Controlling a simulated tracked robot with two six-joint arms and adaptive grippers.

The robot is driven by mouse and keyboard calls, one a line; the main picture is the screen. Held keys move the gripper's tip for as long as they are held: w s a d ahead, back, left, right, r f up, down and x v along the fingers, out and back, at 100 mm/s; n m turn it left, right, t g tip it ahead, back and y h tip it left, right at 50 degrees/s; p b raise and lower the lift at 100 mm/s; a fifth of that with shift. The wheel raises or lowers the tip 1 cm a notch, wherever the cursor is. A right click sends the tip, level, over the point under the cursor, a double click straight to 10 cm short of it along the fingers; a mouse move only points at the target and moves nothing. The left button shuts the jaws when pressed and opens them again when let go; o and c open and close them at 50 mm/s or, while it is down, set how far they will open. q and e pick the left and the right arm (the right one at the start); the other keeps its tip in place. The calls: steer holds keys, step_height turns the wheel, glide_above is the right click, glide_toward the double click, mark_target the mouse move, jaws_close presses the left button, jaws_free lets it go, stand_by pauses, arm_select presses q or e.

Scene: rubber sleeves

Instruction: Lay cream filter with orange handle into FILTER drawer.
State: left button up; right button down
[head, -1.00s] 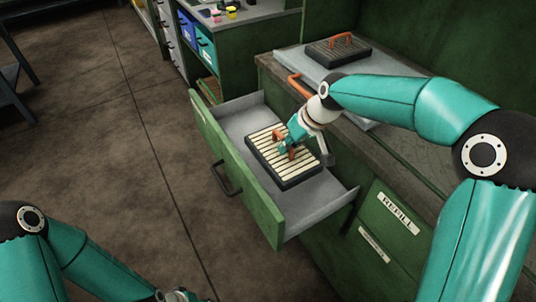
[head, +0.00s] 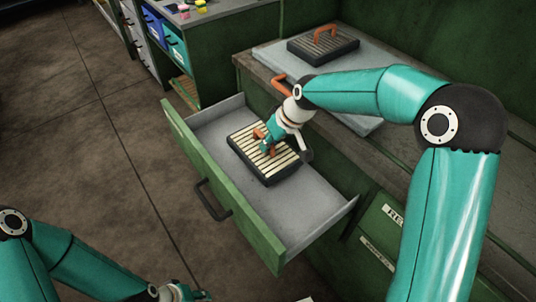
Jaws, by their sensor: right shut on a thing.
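The cream filter (head: 287,165), with cream ribs in a dark frame, is inside the open drawer (head: 313,206). It lies roughly flat in the drawer's middle to far part; I cannot tell if it touches the floor. My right gripper (head: 267,144) is shut on its orange handle (head: 259,133), which is partly hidden by the fingers. The drawer has a green front with a black pull; no label shows on the visible part. My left gripper (head: 178,294) is cut off at the bottom edge, away from the drawer, and its fingers are not clear.
A darker filter (head: 340,51) with an orange handle lies on a grey slab (head: 281,52) on the counter. A closed labelled drawer (head: 382,225) is right of the open one. Blue and teal bins (head: 176,46) stand at the back. The drawer's near end is bare.

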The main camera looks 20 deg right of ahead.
mark_target(269, 152)
step_height(269, 152, down, 5)
steer(key=shift+a+r, duration=0.1)
steer(key=c, duration=1.2)
jaws_free()
steer(key=v, duration=1)
steer(key=shift+s+r, duration=0.1)
steer(key=shift+r, duration=0.25)
steer(key=shift+s+d+r+p, duration=0.25)
steer(key=shift+d+r+p, duration=0.05)
steer(key=shift+r, duration=0.3)
